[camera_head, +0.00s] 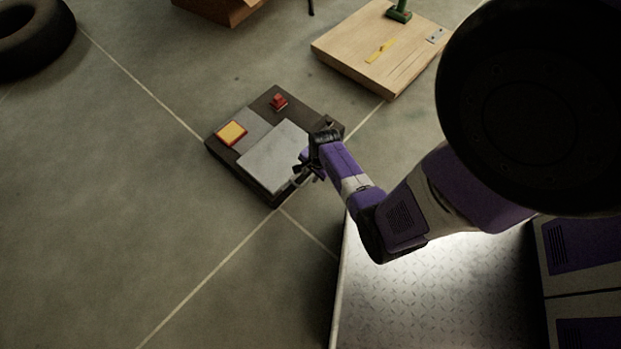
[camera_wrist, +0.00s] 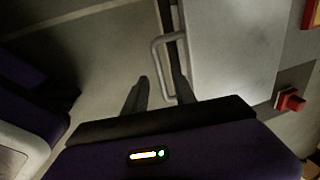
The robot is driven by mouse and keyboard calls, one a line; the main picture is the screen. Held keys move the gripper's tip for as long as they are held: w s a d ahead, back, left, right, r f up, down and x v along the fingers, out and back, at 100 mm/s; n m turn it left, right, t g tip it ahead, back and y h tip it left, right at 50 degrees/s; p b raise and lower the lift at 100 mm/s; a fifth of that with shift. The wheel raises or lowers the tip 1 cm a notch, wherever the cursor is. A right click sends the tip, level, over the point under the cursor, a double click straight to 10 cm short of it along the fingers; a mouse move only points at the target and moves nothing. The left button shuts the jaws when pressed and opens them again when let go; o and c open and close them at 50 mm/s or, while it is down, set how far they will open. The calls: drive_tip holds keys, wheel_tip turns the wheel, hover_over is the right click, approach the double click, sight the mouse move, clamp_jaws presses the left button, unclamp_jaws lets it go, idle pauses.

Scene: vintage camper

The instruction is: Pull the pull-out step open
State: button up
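The pull-out step appears as a light grey panel (camera_head: 272,157) set in a dark low unit (camera_head: 240,178) on the floor. In the wrist view the panel (camera_wrist: 228,60) fills the upper right, with a metal bar handle (camera_wrist: 157,62) on its near edge. My gripper (camera_head: 304,168) is at the panel's right-hand edge in the head view. In the wrist view my gripper (camera_wrist: 160,76) has its two dark fingers apart, with the handle bar showing between them. I cannot tell whether either finger touches the bar. The handle is partly hidden by the gripper in the head view.
The dark unit also carries a red knob (camera_head: 279,101) and a yellow button (camera_head: 231,133). A wooden board (camera_head: 365,60) with a green piece (camera_head: 399,12) lies behind. A tyre (camera_head: 32,38) is at the far left. The floor left of the unit is clear.

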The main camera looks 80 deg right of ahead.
drive_tip(key=shift+w+d+f+b, duration=0.1)
drive_tip(key=shift+f+b, duration=0.15)
drive_tip(key=shift+f, duration=0.35)
drive_tip(key=shift+w+d+f+b, duration=0.1)
drive_tip(key=shift+f+b, duration=0.1)
drive_tip(key=shift+f, duration=0.35)
drive_tip(key=shift+a, duration=0.1)
clamp_jaws()
idle(0.5)
